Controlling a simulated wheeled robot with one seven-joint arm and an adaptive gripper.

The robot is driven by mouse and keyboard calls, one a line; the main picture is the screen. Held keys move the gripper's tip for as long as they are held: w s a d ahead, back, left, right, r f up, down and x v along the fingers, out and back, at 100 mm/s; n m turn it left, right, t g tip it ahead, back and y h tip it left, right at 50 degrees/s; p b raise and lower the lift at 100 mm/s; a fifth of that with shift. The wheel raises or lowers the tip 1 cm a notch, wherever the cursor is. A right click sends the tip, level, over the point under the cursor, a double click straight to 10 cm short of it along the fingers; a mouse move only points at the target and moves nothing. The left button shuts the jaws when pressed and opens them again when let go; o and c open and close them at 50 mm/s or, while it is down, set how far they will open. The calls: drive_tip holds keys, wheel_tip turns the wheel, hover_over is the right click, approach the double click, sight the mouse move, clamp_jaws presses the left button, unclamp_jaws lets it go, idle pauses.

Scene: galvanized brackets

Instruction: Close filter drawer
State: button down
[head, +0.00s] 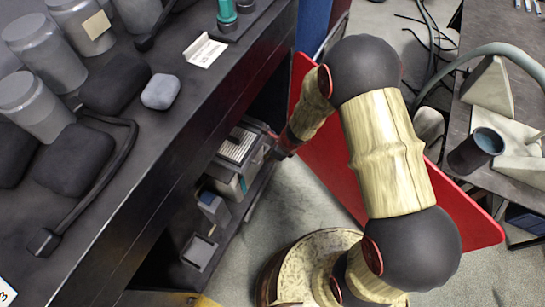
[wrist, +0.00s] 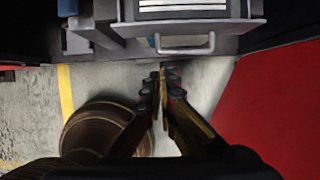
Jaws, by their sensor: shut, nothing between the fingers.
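The filter drawer (wrist: 185,28) is a grey front with a pale loop handle and a white slatted insert on top, at the top middle of the wrist view. In the head view its slatted top (head: 237,146) shows in the lower space under the dark bench; how far it stands out is hard to tell. My gripper (wrist: 162,76) is shut and empty, its fingertips just short of the handle, apparently apart from it. In the head view my gripper is at the drawer's right side, its fingertips largely hidden.
The dark bench (head: 165,110) overhangs the drawer, with jars and dark pads on top. A small grey box (head: 199,250) and a blue-grey item (head: 213,208) sit beside the drawer. A red panel (head: 470,222) lies to the right. Grey floor (wrist: 215,75) is open before the drawer.

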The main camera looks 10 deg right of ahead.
sight(259, 163)
drive_tip(key=shift+w+a+f+b, duration=0.25)
drive_tip(key=shift+w+a+f, duration=0.25)
drive_tip(key=shift+a, duration=0.2)
drive_tip(key=shift+w+a+f+b, duration=0.2)
drive_tip(key=shift+w+a+f, duration=0.35)
drive_tip(key=shift+a, duration=0.2)
drive_tip(key=shift+w+a+f+b, duration=0.25)
drive_tip(key=shift+w+a+f, duration=0.25)
drive_tip(key=shift+a, duration=0.2)
drive_tip(key=w+a+p, duration=0.1)
drive_tip(key=a, duration=0.1)
drive_tip(key=w+a+p, duration=0.2)
drive_tip(key=shift+r, duration=0.2)
drive_tip(key=shift+w+a+f, duration=0.1)
drive_tip(key=shift+w+a, duration=0.15)
drive_tip(key=shift+a, duration=0.2)
drive_tip(key=shift+d+f, duration=0.1)
drive_tip(key=shift+d, duration=0.05)
